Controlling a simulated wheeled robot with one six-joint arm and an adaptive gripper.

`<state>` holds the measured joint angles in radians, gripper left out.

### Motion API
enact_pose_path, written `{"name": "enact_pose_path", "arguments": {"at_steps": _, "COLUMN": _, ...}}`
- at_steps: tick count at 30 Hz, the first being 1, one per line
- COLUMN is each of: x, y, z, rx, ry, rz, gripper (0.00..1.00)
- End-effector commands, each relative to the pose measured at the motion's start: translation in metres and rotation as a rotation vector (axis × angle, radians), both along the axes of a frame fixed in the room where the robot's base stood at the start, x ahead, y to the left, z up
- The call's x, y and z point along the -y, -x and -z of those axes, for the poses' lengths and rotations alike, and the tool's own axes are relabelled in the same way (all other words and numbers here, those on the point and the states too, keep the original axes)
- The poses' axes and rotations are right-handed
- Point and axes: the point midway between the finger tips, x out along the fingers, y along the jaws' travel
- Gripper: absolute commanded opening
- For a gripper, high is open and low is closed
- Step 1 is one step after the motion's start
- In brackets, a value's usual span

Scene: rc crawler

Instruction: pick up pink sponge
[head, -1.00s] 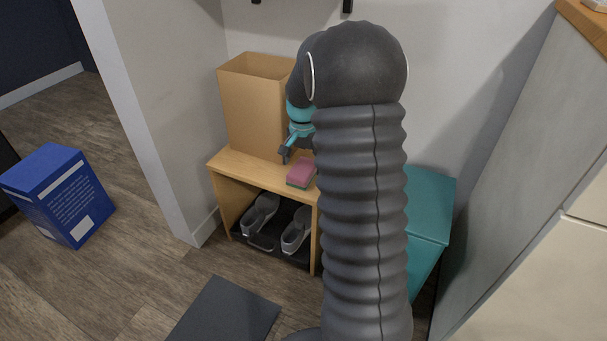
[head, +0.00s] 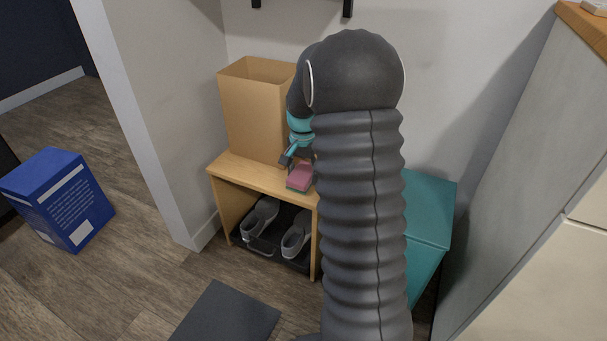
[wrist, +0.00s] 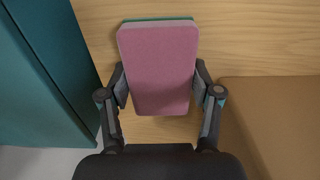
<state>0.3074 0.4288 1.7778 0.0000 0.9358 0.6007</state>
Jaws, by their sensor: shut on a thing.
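The pink sponge (head: 299,177), with a green layer on its underside, is at the front edge of the wooden bench (head: 237,171) in the head view. In the wrist view the sponge (wrist: 158,68) lies between the two fingers of my gripper (wrist: 160,90), which is shut on its sides. In the head view my gripper (head: 289,157) shows partly behind my arm, at the back of the sponge. Whether the sponge touches the bench top is hard to tell.
A tan open box (head: 255,110) stands on the bench at the back left. Grey shoes (head: 262,219) sit on a dark tray below. A teal box (head: 428,208) stands right of the bench. A blue box (head: 58,198) and a dark mat (head: 225,314) are on the floor.

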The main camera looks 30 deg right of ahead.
Motion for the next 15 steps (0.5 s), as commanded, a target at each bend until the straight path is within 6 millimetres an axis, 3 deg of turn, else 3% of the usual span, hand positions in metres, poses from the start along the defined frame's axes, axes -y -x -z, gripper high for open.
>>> {"name": "enact_pose_path", "arguments": {"at_steps": 10, "x": 0.000, "y": -0.001, "z": -0.042, "rx": 0.004, "ry": 0.002, "rz": 0.000, "gripper": 0.40}}
{"name": "enact_pose_path", "arguments": {"at_steps": 15, "x": 0.025, "y": 0.025, "z": -0.062, "rx": 0.003, "ry": 0.001, "rz": 0.005, "gripper": 0.40}}
